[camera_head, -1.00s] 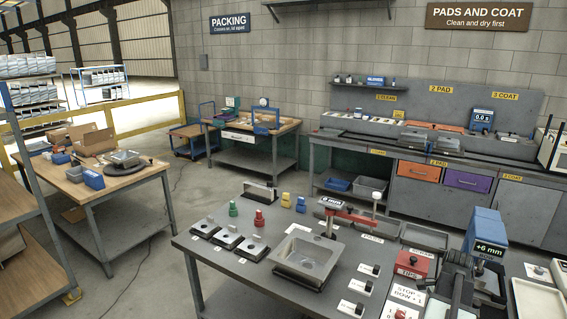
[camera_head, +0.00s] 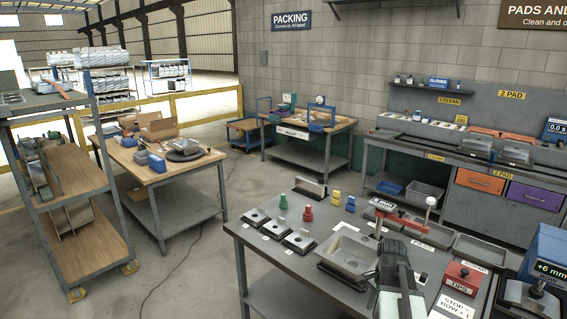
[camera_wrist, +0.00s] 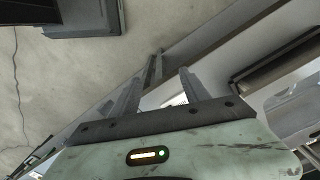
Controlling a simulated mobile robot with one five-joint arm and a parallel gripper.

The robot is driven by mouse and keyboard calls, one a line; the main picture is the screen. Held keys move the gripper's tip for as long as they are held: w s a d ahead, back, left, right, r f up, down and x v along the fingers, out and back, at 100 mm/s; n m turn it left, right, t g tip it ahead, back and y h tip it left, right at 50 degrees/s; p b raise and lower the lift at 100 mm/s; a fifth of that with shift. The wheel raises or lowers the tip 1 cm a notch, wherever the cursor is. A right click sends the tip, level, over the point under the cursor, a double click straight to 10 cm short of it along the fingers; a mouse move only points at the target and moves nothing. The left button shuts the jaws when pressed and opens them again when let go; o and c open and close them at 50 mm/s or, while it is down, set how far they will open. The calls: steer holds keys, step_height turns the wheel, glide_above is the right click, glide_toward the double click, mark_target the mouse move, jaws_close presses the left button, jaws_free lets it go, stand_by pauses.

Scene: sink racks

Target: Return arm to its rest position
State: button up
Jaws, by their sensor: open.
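My arm (camera_head: 397,272) rises at the lower right of the head view, dark with a pale green part at the bottom. It overlaps the right side of the grey square tray (camera_head: 352,252) on the near table. Whether it touches anything there cannot be told. In the wrist view my gripper (camera_wrist: 171,62) has its two grey fingers spread apart, with nothing between them. Its pale green body fills the bottom of that view. Beyond the fingers are floor and blurred grey structures.
The near table (camera_head: 262,240) carries small dark blocks, coloured pegs, a red box (camera_head: 463,277) and a blue "+6 mm" device (camera_head: 548,262). A shelf rack (camera_head: 75,232) stands at the left, near a wooden-topped table (camera_head: 165,172).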

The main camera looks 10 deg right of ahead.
steer(key=w+a+n, duration=0.1)
steer(key=a+n, duration=1.4)
steer(key=a, duration=1.1)
steer(key=shift+a, duration=0.2)
steer(key=shift+c, duration=0.3)
